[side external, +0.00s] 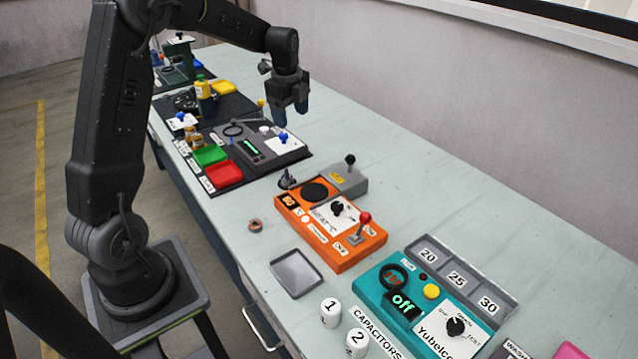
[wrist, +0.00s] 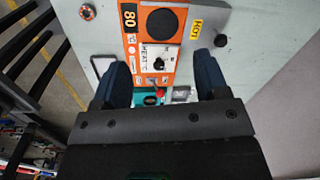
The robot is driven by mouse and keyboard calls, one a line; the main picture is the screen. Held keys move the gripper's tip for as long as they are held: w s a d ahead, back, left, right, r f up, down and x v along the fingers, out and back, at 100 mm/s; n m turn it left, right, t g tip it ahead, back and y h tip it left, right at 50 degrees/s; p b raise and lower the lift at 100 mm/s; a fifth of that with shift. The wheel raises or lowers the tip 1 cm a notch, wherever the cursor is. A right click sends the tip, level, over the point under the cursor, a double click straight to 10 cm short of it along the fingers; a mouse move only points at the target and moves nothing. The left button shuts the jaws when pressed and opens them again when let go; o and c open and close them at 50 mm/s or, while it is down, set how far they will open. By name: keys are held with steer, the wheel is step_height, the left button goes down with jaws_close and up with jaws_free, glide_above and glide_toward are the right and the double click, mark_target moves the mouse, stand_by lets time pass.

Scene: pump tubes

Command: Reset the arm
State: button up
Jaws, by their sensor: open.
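My gripper (side external: 289,106) hangs in the air above the far part of the table, pointing down, near a dark station with a blue-knobbed lever. Its jaws are apart with nothing between them. In the wrist view my gripper (wrist: 165,85) shows two dark blue fingers spread wide, with the orange heater unit (wrist: 150,48) seen below and between them. In the side view the orange heater unit (side external: 330,235) stands on the table with a red-knobbed lever, a dial and a round black plate.
A teal unit (side external: 415,300) reading "off" stands nearer, beside white capacitors (side external: 330,312) and a grey tray (side external: 298,272). A grey "HOT" block (side external: 347,178) adjoins the heater. Red (side external: 224,173) and green (side external: 210,155) bins lie left. The table's right side (side external: 430,190) is clear.

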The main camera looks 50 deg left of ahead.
steer(key=s+d+r+n+t, duration=0.2)
steer(key=s+d+r+n, duration=0.55)
steer(key=d, duration=0.55)
steer(key=s+d+n+t, duration=0.1)
steer(key=s+d+n, duration=0.2)
steer(key=s+d, duration=0.2)
steer(key=s+d+r+n+t, duration=0.1)
steer(key=s+d+n, duration=0.3)
steer(key=s, duration=0.7)
steer(key=shift+d+r+t, duration=0.2)
steer(key=shift+d+t, duration=0.2)
steer(key=shift+d, duration=0.15)
steer(key=shift+n, duration=0.25)
steer(key=shift+c, duration=0.3)
